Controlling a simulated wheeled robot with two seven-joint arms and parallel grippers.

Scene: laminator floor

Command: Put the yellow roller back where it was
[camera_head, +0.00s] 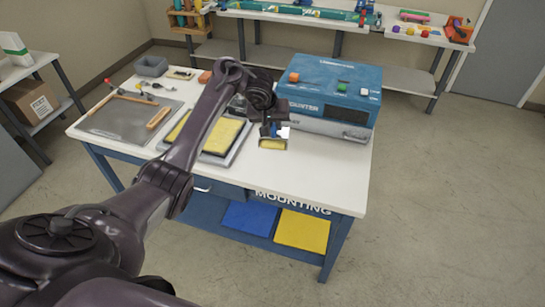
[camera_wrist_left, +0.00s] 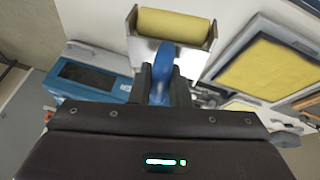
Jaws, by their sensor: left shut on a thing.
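The yellow roller (camera_head: 272,143) is a yellow cylinder in a grey metal frame with a blue handle. It is above the white tabletop (camera_head: 300,175), in front of the blue machine. My left gripper (camera_head: 272,128) is shut on its handle. In the left wrist view the roller (camera_wrist_left: 175,24) shows beyond the fingers, with the blue handle (camera_wrist_left: 160,72) between the left gripper's fingertips (camera_wrist_left: 158,85). Whether the roller touches the tabletop is hard to tell. My right gripper is not in view.
The blue machine (camera_head: 333,85), with coloured knobs on top, stands at the table's back right. A tray with a yellow pad (camera_head: 224,137) lies left of the roller, partly behind my arm. A grey mat (camera_head: 110,125) with tools lies further left. The front right tabletop is clear.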

